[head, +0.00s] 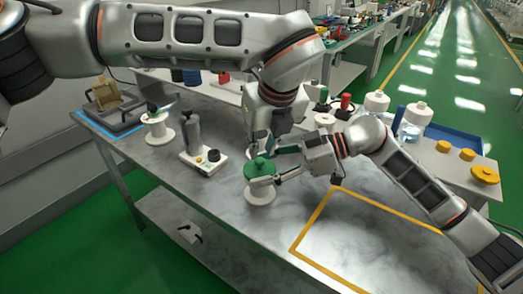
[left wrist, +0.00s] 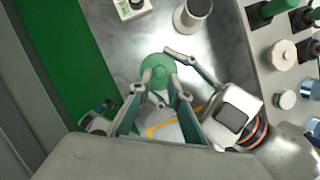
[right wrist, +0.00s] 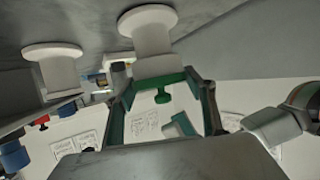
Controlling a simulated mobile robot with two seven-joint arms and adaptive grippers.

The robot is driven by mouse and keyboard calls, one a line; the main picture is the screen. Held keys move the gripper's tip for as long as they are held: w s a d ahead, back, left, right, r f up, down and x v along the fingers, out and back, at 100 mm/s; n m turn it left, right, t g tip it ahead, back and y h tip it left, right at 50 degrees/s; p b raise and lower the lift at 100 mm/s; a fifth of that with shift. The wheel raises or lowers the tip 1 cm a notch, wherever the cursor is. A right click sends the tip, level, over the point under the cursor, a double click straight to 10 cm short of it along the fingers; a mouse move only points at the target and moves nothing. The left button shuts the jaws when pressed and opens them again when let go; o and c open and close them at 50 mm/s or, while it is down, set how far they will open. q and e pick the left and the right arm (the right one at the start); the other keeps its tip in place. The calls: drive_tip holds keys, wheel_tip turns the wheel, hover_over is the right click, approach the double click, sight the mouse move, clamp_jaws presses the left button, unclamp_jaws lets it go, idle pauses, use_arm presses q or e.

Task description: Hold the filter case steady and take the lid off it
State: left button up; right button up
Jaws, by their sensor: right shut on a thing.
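The filter case (head: 260,193) is a white spool-shaped body standing on the metal table, with a round green lid (head: 258,169) and a small knob on top. The lid shows from above in the left wrist view (left wrist: 152,66). The right wrist view shows the case (right wrist: 148,35) upside down, with the lid's knob (right wrist: 163,96). My right gripper (head: 262,166) is shut on the case from the right, its fingers on either side just about lid height. My left gripper (left wrist: 158,84) is open above the lid, fingertips apart near the knob. Whether they touch it is unclear.
A white-based device with a grey cylinder (head: 194,132) stands left of the case, a white spool-shaped stand (head: 158,133) farther left. Clear bottles (head: 413,120) and yellow caps (head: 485,175) are on the right. Bare table with a yellow outline (head: 318,222) lies in front.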

use_arm(q)
drive_tip(key=v, duration=1)
use_arm(e)
drive_tip(key=shift+r, duration=0.1)
drive_tip(key=o, duration=1.7)
